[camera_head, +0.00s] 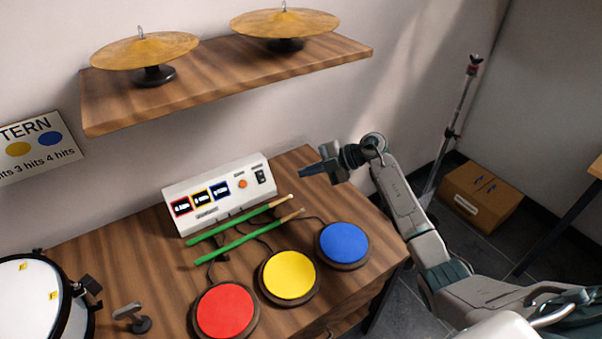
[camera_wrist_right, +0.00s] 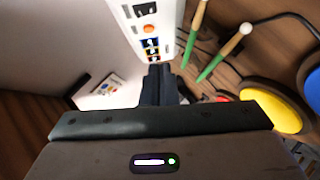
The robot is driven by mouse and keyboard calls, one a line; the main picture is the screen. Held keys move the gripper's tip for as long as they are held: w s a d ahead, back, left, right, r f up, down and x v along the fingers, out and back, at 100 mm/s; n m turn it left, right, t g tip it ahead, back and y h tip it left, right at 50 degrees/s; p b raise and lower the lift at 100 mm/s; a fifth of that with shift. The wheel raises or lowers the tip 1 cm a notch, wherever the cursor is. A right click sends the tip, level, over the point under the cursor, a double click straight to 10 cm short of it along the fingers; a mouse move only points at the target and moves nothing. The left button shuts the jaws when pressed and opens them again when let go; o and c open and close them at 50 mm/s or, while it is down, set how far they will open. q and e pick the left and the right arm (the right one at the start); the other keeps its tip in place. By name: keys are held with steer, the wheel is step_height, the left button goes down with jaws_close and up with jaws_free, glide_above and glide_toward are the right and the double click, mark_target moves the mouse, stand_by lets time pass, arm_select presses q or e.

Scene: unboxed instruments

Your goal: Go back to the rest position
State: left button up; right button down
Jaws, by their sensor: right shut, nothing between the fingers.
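My right gripper (camera_head: 318,170) is shut and empty. It hangs in the air above the table's right back corner, to the right of the white control box (camera_head: 220,194), its fingers pointing left. In the right wrist view its dark fingers (camera_wrist_right: 158,84) are together in front of the box (camera_wrist_right: 152,40), with nothing between them. My right arm reaches in from the lower right. My left gripper is not in the head view.
Two green drumsticks (camera_head: 240,236) lie on the wooden table. Red (camera_head: 225,310), yellow (camera_head: 290,275) and blue (camera_head: 344,243) pads stand in front. A shelf (camera_head: 230,75) with two cymbals is above. A stand (camera_head: 455,120) and cardboard box (camera_head: 482,195) are at right.

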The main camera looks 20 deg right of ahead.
steer(key=shift+w+d+f, duration=0.1)
steer(key=shift+w+f, duration=0.05)
